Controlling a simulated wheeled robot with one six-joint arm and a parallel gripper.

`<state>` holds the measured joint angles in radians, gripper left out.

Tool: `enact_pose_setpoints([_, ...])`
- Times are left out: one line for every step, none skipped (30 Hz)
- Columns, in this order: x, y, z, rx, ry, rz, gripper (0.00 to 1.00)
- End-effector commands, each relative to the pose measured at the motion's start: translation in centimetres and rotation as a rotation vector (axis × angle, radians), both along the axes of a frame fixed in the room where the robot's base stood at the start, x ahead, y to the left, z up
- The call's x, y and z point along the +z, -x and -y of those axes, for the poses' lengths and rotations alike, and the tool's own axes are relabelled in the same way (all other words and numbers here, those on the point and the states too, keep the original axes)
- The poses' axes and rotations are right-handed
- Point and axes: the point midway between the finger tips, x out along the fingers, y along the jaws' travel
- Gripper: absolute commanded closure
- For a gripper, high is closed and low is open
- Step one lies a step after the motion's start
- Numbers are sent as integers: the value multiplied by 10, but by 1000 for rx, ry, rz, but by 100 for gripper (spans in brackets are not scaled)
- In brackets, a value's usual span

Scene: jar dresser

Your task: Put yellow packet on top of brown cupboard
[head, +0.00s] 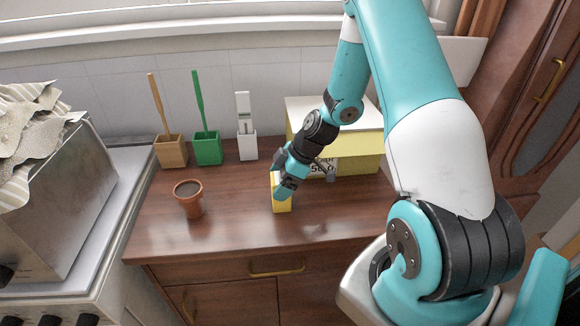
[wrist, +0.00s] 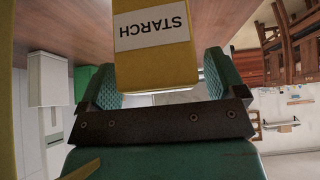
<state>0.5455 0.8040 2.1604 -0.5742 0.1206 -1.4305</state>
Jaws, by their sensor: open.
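The yellow packet (head: 281,206) appears to stand upright on the brown wooden dresser top (head: 240,230), in front of a yellow box. My gripper (head: 284,191) is lowered at the packet and hides part of it. In the wrist view the packet (wrist: 155,62) shows a white STARCH label, upside down. The teal fingers of my gripper (wrist: 163,83) are open, one on each side of its lower end in the picture. I cannot tell whether they touch it. A tall reddish-brown cupboard (head: 530,125) stands at the right; its top is out of view.
A yellow box (head: 355,162) with a white lid stands close behind my gripper. A plant pot (head: 188,200) is to the left. Brown (head: 171,152), green (head: 207,150) and white (head: 247,147) brush holders stand along the wall. The dresser's front middle is clear.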

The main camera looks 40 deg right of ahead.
Motion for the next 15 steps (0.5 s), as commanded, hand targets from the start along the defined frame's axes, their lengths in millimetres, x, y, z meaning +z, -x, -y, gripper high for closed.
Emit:
enact_pose_setpoints([6, 2, 5, -2, 3, 5, 11])
enact_pose_setpoints([11, 3, 8, -3, 4, 5, 11])
enact_pose_setpoints([18, 6, 12, -4, 4, 6, 11])
enact_pose_setpoints([23, 8, 15, -4, 5, 7, 11])
enact_pose_setpoints([29, 10, 18, -4, 5, 7, 11])
enact_pose_setpoints([37, 13, 22, -4, 5, 7, 11])
enact_pose_setpoints([43, 15, 25, -4, 5, 7, 11])
enact_pose_setpoints([49, 17, 28, -4, 5, 7, 11])
enact_pose_setpoints([56, 20, 32, -3, 4, 6, 11])
enact_pose_setpoints([61, 22, 34, -3, 4, 6, 11])
enact_pose_setpoints([66, 24, 37, -3, 4, 6, 11])
enact_pose_setpoints([72, 26, 40, -2, 4, 4, 11])
enact_pose_setpoints([76, 28, 42, -3, 4, 5, 11])
enact_pose_setpoints([79, 29, 44, -3, 2, 3, 11])
enact_pose_setpoints([84, 30, 46, -3, 2, 4, 11])
